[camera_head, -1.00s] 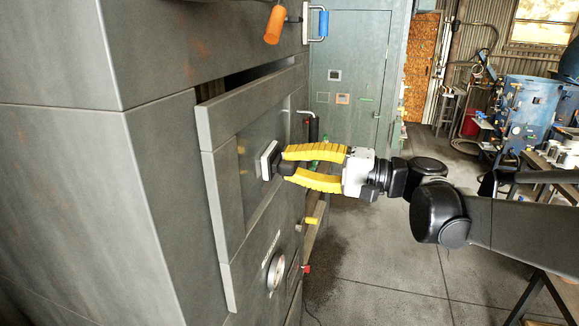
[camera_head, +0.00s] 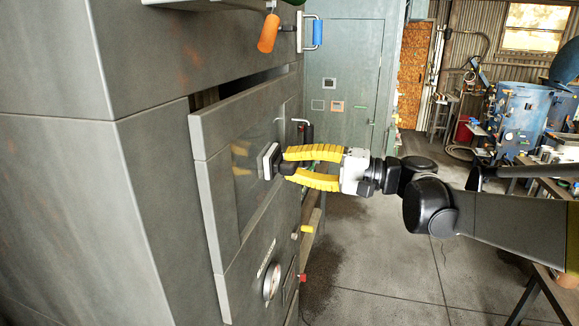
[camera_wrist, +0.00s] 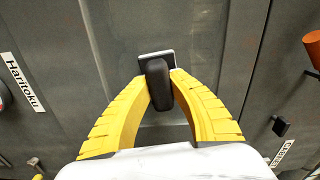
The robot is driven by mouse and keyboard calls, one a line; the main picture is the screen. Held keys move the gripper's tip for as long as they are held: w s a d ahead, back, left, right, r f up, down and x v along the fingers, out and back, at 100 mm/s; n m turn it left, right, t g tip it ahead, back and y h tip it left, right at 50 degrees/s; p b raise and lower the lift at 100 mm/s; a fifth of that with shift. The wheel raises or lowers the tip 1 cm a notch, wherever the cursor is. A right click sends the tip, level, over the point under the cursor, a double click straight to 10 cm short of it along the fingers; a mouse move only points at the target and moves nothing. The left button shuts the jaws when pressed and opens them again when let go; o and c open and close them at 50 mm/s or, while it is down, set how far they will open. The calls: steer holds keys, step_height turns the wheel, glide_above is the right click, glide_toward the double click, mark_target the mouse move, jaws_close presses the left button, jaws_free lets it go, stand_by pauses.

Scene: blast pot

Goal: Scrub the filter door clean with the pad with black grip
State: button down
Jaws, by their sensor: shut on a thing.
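The filter door (camera_head: 240,185) is a grey framed panel on the front of the grey cabinet, with a dull glossy recessed middle. Yellowish smudges show on the recessed part at its upper left. My gripper (camera_head: 287,163) has yellow fingers shut on the black grip of the pad (camera_head: 267,158). The pad is a pale flat plate held upright and facing the panel. It appears to touch the panel or be very close to it. In the wrist view the black grip sits between the fingertips (camera_wrist: 161,85), with the pad (camera_wrist: 152,57) behind it against the grey panel (camera_wrist: 150,20).
An orange handle (camera_head: 268,33) and a blue handle (camera_head: 317,33) stick out above the door. A round dial (camera_head: 271,282), a yellow knob (camera_head: 307,229) and a red knob (camera_head: 303,277) are below. Open floor (camera_head: 390,265) lies right of the cabinet.

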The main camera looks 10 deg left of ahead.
steer(key=shift+w, duration=1.4)
steer(key=shift+f, duration=0.1)
step_height(320, 180, down, 2)
steer(key=shift+s+f+b, duration=0.1)
steer(key=shift+b, duration=0.75)
steer(key=shift+d, duration=0.1)
steer(key=shift+s, duration=1.35)
